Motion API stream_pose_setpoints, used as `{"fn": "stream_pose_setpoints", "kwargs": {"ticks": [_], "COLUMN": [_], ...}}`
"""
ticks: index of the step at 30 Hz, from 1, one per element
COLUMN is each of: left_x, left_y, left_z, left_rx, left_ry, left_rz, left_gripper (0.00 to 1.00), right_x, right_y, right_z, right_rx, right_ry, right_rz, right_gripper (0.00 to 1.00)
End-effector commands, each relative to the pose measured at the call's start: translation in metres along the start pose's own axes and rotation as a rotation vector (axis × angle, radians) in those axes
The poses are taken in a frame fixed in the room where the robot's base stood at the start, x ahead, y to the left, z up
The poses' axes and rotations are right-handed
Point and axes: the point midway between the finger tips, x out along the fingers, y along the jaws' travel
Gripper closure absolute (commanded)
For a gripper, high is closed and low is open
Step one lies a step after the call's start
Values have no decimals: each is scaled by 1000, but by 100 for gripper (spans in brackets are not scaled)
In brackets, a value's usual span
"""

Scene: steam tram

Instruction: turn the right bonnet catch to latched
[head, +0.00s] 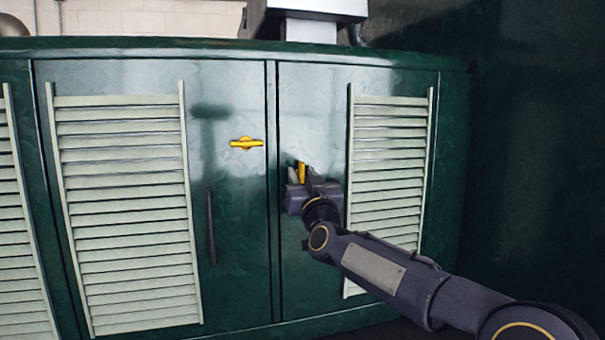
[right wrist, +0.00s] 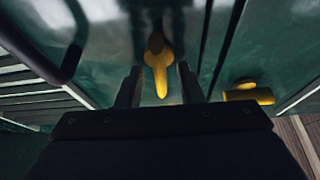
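The right bonnet catch (head: 301,171) is a yellow turn-piece on the right green door, near the seam between the doors. It stands upright, partly hidden by my right gripper (head: 311,187). In the right wrist view the catch (right wrist: 159,68) lies between the two fingers of my right gripper (right wrist: 158,85), its long axis running along them. A gap shows on each side of it, so the fingers are open around it. The left door's yellow catch (head: 247,143) lies horizontal; it also shows in the right wrist view (right wrist: 248,95). My left gripper is out of view.
Pale louvred panels sit on the left door (head: 125,200) and right door (head: 388,165). A dark bar handle (head: 211,228) stands out from the left door; another handle (right wrist: 72,55) shows in the right wrist view. A dark wall (head: 540,160) is at the right.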

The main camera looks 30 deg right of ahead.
Motion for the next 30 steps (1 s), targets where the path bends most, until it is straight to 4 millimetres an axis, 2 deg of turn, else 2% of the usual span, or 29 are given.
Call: {"fn": "stream_pose_setpoints", "kwargs": {"ticks": [5,13,23,30], "left_x": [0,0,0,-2], "left_y": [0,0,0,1], "left_z": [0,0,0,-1], "left_rx": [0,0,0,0], "left_ry": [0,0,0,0], "left_rz": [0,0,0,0], "left_gripper": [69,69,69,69], "right_x": [0,0,0,0], "right_y": [0,0,0,-1], "right_z": [0,0,0,-1], "right_rx": [0,0,17,118], "right_ry": [0,0,1,1], "right_rz": [-1,-1,6,46], "right_gripper": [66,99,100,100]}}
